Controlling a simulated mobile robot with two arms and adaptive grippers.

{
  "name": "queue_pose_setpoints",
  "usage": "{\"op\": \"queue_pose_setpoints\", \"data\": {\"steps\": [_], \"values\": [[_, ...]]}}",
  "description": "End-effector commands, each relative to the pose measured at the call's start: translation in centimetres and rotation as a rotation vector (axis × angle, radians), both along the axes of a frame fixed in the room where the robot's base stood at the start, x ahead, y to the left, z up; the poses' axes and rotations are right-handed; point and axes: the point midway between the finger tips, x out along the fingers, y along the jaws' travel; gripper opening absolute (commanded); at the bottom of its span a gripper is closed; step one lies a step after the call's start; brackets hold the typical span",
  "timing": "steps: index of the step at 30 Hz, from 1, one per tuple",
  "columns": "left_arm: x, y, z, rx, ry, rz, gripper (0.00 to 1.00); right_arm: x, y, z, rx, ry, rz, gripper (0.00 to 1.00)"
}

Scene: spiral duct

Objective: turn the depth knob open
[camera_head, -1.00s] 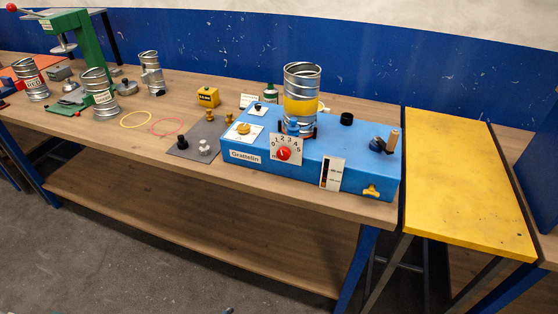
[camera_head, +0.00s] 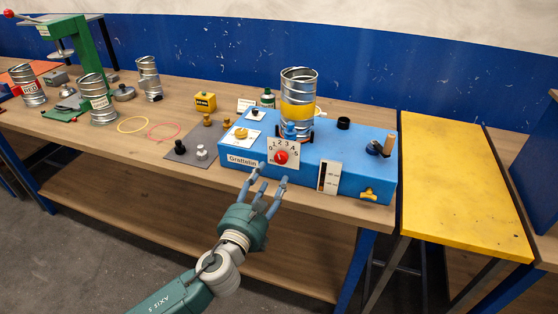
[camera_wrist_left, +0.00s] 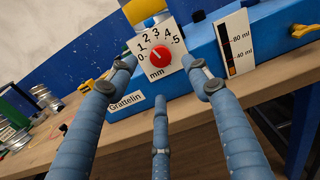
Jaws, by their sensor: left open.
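The depth knob is a red round knob (camera_head: 281,157) on a white dial plate (camera_head: 291,146) marked 0 to 5 mm, on the front of the blue Grattelin machine (camera_head: 330,152). In the left wrist view the red knob (camera_wrist_left: 159,53) sits in the upper middle, with a pale mark on its upper part. My left gripper (camera_head: 267,188) is open and empty, its fingers pointing up toward the dial from in front and below. In the left wrist view the open gripper's fingers (camera_wrist_left: 163,95) spread around the line to the knob, apart from it. My right gripper is not in view.
A metal duct with a yellow band (camera_head: 298,100) stands on the machine. A white gauge plate (camera_head: 329,177) and a yellow wing knob (camera_head: 368,194) are right of the dial. A grey mat (camera_head: 190,150) with small knobs lies left. The yellow table (camera_head: 460,180) is bare.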

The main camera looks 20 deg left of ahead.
Motion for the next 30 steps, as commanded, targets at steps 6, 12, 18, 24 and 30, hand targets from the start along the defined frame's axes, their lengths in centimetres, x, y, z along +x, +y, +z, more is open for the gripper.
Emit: {"op": "queue_pose_setpoints", "data": {"steps": [6,12,18,24,30], "values": [[4.4,-0.2,0.2,-0.004,0.0,0.001,0.49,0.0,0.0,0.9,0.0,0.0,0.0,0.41],[7.5,-0.2,0.1,-0.005,0.001,0.001,0.49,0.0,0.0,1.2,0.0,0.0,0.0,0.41],[8.8,-0.3,0.0,-0.006,0.002,0.0,0.49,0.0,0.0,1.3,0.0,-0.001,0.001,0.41],[8.9,-0.3,0.0,-0.005,0.002,0.0,0.49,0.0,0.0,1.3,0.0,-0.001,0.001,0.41],[8.9,-0.3,0.0,-0.005,0.002,0.0,0.23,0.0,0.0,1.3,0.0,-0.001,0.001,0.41]]}}
